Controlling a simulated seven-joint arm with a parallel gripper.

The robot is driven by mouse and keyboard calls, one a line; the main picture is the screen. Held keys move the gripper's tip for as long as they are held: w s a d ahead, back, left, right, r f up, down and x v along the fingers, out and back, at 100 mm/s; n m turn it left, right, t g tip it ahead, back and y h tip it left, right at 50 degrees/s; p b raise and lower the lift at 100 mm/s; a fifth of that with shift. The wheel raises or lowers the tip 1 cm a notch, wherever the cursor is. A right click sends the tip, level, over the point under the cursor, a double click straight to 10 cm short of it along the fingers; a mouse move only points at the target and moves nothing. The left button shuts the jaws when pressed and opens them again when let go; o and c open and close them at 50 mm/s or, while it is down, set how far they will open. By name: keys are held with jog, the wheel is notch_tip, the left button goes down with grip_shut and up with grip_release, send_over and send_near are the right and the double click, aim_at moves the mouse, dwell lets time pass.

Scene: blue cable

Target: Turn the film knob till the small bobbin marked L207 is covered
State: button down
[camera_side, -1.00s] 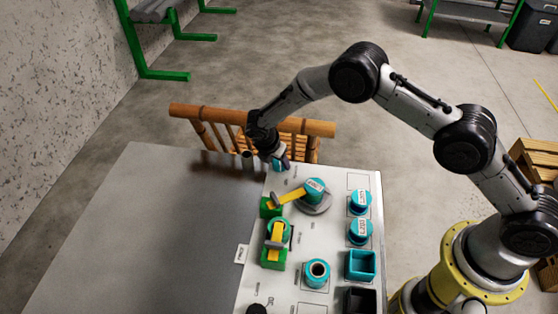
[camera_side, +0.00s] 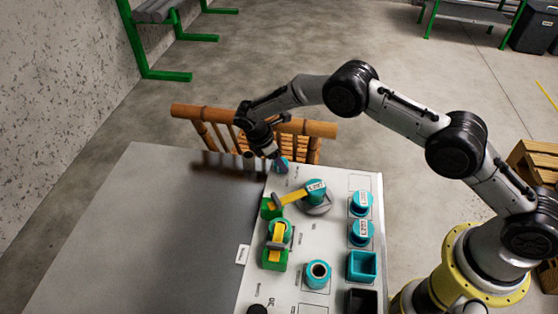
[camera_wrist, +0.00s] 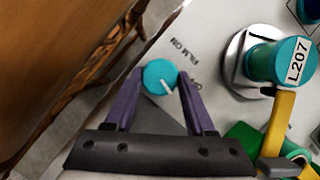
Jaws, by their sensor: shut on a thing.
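The film knob (camera_wrist: 160,77) is a small teal disc with a white pointer line, beside printed "FILM ON" lettering. My gripper (camera_wrist: 159,74) has its purple fingers on either side of the knob, shut on it. In the side view my gripper (camera_side: 277,157) reaches down to the knob (camera_side: 282,165) at the panel's far edge. The bobbin marked L207 (camera_wrist: 268,62) is teal with a white label and stands on a round grey base. It also shows in the side view (camera_side: 316,188). A yellow piece (camera_side: 290,198) runs from a green block to the bobbin; much of its teal side is bare.
On the panel (camera_side: 335,240) stand green blocks (camera_side: 273,264), two labelled teal bobbins (camera_side: 360,203), a teal ring-topped piece (camera_side: 317,274), a teal box (camera_side: 361,266) and a black box (camera_side: 361,301). The grey table left is clear. A bamboo chair (camera_side: 322,129) stands behind.

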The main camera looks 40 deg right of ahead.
dwell(0.3)
jog(key=shift+c, duration=1.2)
grip_release()
jog(key=shift+r, duration=0.1)
jog(key=s+v, duration=0.1)
jog(key=v, duration=1.2)
jog(key=shift+w+r, duration=0.4)
jog(key=shift+w, duration=0.05)
